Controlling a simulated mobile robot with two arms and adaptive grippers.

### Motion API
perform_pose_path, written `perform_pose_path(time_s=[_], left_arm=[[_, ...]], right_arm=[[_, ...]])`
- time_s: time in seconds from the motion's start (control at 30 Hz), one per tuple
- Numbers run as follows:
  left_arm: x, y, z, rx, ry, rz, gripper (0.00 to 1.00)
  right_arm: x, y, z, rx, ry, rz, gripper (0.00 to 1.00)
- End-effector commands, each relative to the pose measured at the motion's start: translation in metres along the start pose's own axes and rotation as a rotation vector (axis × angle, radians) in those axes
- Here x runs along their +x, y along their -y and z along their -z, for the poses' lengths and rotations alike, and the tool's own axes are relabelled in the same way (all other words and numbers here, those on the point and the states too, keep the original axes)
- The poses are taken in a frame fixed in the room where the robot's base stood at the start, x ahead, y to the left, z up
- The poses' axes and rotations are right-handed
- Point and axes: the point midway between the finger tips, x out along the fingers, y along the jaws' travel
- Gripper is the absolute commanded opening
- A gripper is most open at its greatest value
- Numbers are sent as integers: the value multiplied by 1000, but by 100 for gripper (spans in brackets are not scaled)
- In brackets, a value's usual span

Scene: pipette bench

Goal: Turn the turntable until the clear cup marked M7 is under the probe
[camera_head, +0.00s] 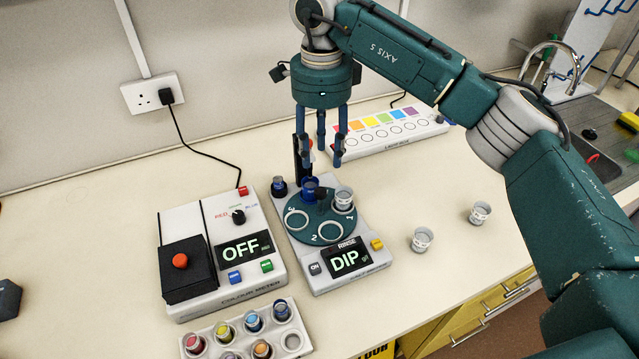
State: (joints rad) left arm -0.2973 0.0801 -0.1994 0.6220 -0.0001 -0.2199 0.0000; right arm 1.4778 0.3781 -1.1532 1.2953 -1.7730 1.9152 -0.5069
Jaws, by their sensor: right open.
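The teal turntable (313,237), with ring-shaped holders and white numbers, sits on a white unit whose display reads RINSE DIP. A clear cup (343,201) stands in its right-back holder. A dark blue cup (309,190) stands at its back, next to a dark upright post (303,158) that may carry the probe; the probe itself is hard to make out. Two more clear cups (421,240) (480,213) stand on the bench to the right. Their marks are too small to read, so I cannot tell which is M7. My right gripper (322,152) is open and empty above the turntable's back.
A colour meter (208,290) reading OFF stands left of the turntable unit. A white rack (231,332) of coloured cups lies in front. A strip with coloured squares (405,141) lies behind, and a sink with a tap (553,60) is at back right. The bench's left side is mostly clear.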

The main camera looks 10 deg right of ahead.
Motion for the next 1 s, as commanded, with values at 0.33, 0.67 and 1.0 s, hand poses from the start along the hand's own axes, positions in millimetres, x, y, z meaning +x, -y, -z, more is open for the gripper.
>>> perform_pose_path(time_s=[0.33,0.67,1.0], left_arm=[[-24,-1,-4,1,9,-1,50],[-36,-1,-3,1,8,-2,50],[-35,0,0,1,5,-1,50]], right_arm=[[58,-2,-1,-2,1,-7,41],[100,-2,-2,-3,5,-4,41],[104,-2,-2,-3,5,-3,39]])
